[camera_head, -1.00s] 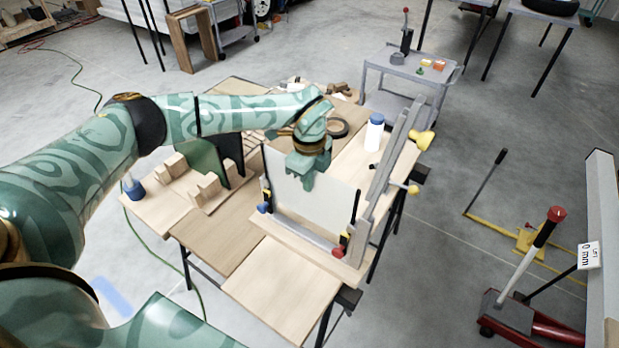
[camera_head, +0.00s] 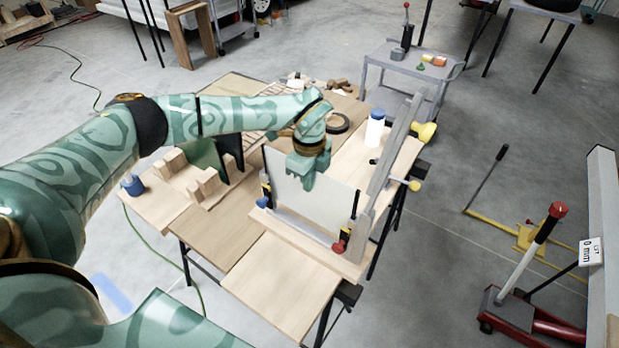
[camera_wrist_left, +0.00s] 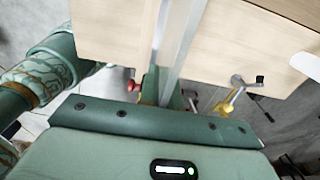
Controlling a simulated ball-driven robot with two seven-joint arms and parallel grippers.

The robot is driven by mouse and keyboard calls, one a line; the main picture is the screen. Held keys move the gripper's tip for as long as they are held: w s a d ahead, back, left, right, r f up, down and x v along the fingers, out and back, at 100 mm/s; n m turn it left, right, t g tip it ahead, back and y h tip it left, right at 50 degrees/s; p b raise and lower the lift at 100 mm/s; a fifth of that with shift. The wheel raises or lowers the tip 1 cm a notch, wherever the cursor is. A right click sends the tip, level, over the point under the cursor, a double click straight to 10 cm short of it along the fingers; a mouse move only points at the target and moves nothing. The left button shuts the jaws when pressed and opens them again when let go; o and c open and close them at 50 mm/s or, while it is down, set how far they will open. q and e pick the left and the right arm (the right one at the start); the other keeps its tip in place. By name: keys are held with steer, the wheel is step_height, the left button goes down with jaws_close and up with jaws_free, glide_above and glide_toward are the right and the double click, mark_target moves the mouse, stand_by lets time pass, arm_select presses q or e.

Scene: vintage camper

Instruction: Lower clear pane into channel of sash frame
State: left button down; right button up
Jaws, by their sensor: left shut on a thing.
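The pane (camera_head: 318,205) is a pale upright sheet in the head view. My left gripper (camera_head: 306,178) is above its top edge and shut on it. The sash frame's grey channel (camera_head: 300,229) lies along a wooden base under the pane, with clamps at both ends. The pane's lower edge is close to the channel, but I cannot tell whether it is inside. In the left wrist view, a pale strip (camera_wrist_left: 182,40) runs up from the gripper's green housing, which hides the fingertips. My right gripper is not in view.
A tall grey rail (camera_head: 390,155) with yellow knobs stands at the right of the frame. Notched wooden blocks (camera_head: 205,185), a white bottle with a blue cap (camera_head: 375,128) and a tape roll (camera_head: 337,123) share the workbench. The front board (camera_head: 280,285) is clear.

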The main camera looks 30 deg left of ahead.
mark_target(309, 196)
arm_select(q)
steer(key=shift+f, duration=0.35)
stand_by(0.8)
steer(key=shift+f+b, duration=1.4)
steer(key=shift+f, duration=1.25)
stand_by(0.4)
steer(key=shift+p, duration=0.3)
stand_by(0.4)
steer(key=c, duration=1.5)
jaws_free()
